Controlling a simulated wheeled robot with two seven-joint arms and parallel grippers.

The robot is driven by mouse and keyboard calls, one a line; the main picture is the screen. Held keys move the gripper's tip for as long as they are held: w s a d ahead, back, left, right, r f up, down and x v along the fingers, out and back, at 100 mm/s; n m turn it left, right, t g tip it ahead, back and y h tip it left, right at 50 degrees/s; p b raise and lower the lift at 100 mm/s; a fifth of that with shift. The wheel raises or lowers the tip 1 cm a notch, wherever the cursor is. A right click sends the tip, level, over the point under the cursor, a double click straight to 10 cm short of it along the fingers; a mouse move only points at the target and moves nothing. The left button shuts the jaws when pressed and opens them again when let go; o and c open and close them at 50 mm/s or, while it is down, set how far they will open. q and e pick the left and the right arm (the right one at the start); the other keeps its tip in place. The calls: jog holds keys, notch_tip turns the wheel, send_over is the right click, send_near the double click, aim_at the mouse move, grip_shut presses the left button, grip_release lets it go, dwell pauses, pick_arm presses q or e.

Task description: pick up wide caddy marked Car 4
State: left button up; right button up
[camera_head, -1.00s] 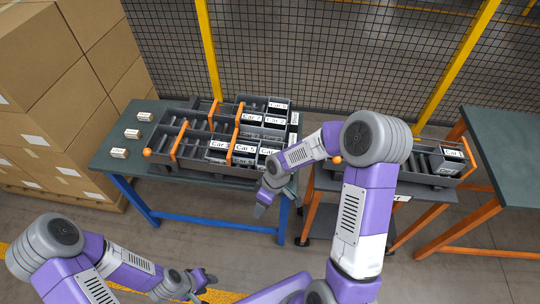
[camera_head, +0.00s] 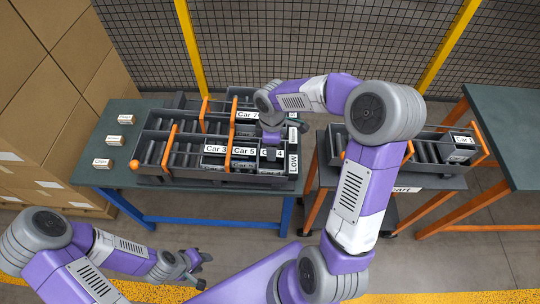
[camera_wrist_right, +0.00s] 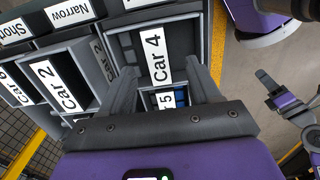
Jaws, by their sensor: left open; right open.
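The caddy marked Car 4 (camera_wrist_right: 155,55) is in the right wrist view, dark grey with a white label, still among its neighbours in the rack (camera_head: 146,180). My right gripper (camera_wrist_right: 160,78) is open, with its two fingers spread near the label end of Car 4; I cannot tell whether they touch it. In the head view my right gripper (camera_head: 272,132) is over the right part of the rack and hides much of Car 4. My left gripper (camera_head: 203,270) is open and empty, low in front of the table.
Orange handles (camera_head: 232,130) rise from the rack. A cart (camera_head: 400,178) with another rack stands right, a green table (camera_head: 510,120) beyond it. Cardboard boxes (camera_head: 50,110) are stacked left.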

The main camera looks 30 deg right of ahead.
aim_at(277, 168)
notch_tip(277, 168, down, 5)
jog(key=shift+w+b, duration=0.1)
jog(key=shift+b, duration=0.75)
jog(key=shift+r, duration=0.1)
jog(key=shift+c, duration=0.3)
grip_shut()
